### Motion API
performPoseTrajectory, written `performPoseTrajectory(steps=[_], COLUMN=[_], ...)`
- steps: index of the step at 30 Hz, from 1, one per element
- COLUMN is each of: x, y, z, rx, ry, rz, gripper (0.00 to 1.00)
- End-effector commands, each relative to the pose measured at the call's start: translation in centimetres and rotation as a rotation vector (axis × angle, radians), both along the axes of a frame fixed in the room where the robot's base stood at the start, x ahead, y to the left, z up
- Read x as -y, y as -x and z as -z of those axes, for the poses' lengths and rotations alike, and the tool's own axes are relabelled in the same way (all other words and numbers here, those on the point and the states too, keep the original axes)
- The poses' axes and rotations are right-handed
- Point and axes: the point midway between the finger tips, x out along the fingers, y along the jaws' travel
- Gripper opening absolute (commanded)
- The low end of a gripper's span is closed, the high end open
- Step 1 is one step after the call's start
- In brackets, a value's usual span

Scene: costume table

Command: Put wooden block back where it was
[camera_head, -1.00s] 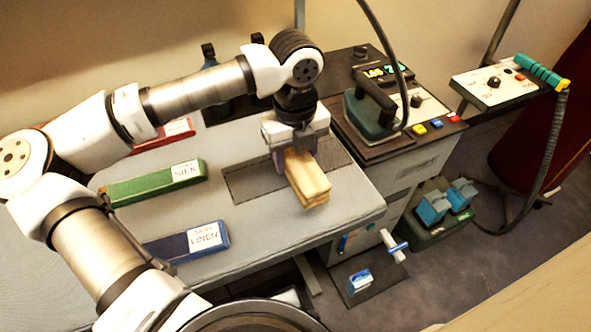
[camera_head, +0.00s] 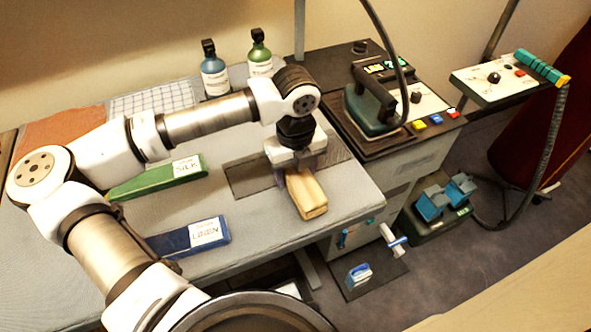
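The wooden block (camera_head: 308,196) is pale yellow-tan and lies lengthwise toward the front of the ironing table (camera_head: 255,222), over the front edge of a dark grey mat (camera_head: 243,180). My gripper (camera_head: 298,168) points down over the block's rear end, with its fingers at the block's sides. It appears shut on the block. The rear end is partly hidden by my gripper. The block is low, at or just above the table; contact underneath cannot be told.
A green SILK bar (camera_head: 150,180) and a blue LINEN bar (camera_head: 180,238) lie left of the block. Blue (camera_head: 214,75) and green (camera_head: 260,58) bottles stand behind my arm. An iron (camera_head: 370,105) stands on the station at the right.

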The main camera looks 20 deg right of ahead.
Motion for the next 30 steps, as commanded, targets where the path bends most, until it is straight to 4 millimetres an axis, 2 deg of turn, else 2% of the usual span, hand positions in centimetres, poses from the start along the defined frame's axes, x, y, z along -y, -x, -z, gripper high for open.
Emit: performPoseTrajectory(steps=[1, 3, 4, 16, 20, 30], x=[0.0, 0.0, 0.0, 0.0, 0.0, 0.0], y=[0.0, 0.0, 0.0, -0.1, -0.1, -0.1], z=[-0.1, -0.1, -0.1, -0.7, -2.9, -10.1], rx=[0.0, 0.0, 0.0, 0.002, 0.006, 0.003], ry=[0.0, 0.0, 0.0, 0.0, 0.0, -0.001], rz=[0.0, 0.0, 0.0, -0.001, -0.001, -0.002], gripper=[0.61, 0.7, 0.71, 0.71, 0.71, 0.71])
